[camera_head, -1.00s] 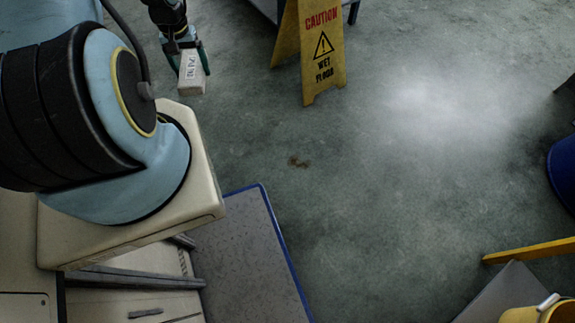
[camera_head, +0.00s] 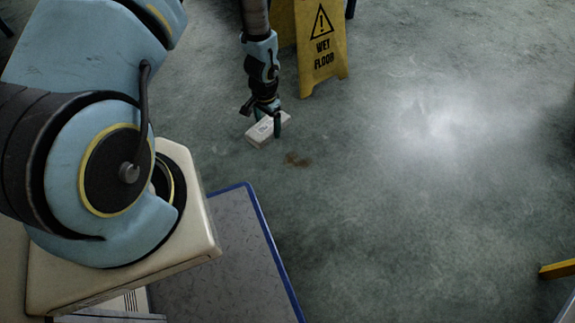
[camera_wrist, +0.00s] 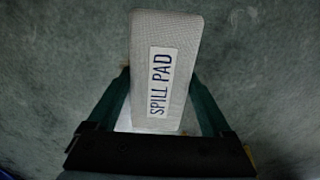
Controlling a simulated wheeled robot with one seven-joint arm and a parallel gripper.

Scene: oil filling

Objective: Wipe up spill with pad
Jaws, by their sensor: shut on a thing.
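The spill pad (camera_head: 265,131) is a pale grey-white block with a label, held in my gripper (camera_head: 268,122). In the wrist view the pad (camera_wrist: 170,45) reads "SPILL PAD" and sits between the two dark green fingers of my gripper (camera_wrist: 162,110). The pad and the spill do not overlap there. I cannot tell whether the pad touches the floor. The spill does not show in the wrist view.
A yellow wet-floor sign (camera_head: 321,50) stands behind and right of my gripper. A grey platform with a blue edge (camera_head: 240,260) lies in front. A yellow bar (camera_head: 557,270) is at the right edge. The grey floor (camera_head: 400,220) right of the spill is clear.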

